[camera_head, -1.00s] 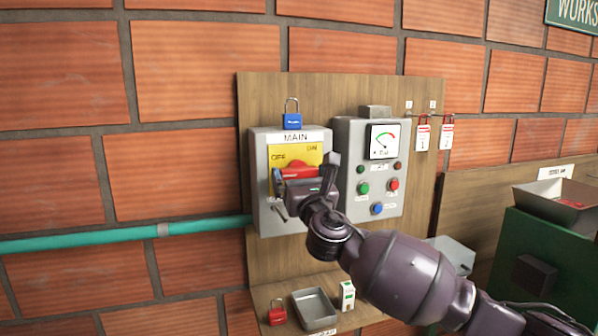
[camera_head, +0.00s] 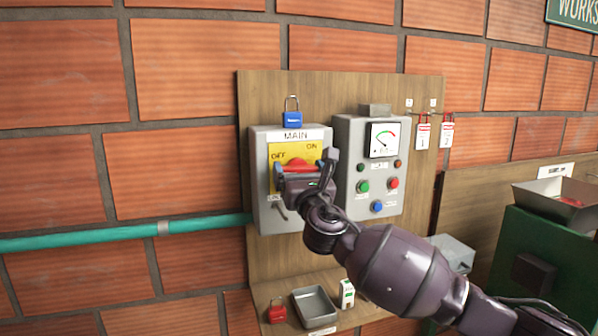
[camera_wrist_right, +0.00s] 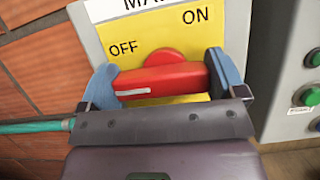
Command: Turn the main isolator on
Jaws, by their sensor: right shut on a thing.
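The main isolator (camera_head: 257,190) is a grey box with a yellow plate (camera_wrist_right: 198,33) marked OFF at left and ON at upper right. Its red handle (camera_wrist_right: 165,79) lies nearly level, its right end slightly higher. The handle's white line is at the left end, just below the OFF label. My right gripper (camera_wrist_right: 164,84) is shut on the handle, with a blue finger at each end. In the head view the right gripper (camera_head: 304,173) hides the handle's lower part. My left gripper is not in view.
A blue padlock (camera_head: 292,119) is above the isolator. A control box (camera_head: 349,205) with a gauge and several buttons stands close at right. Below, a shelf holds a red padlock (camera_head: 277,311) and a metal tray (camera_head: 315,306). Two red-and-white tags (camera_head: 423,134) hang at right.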

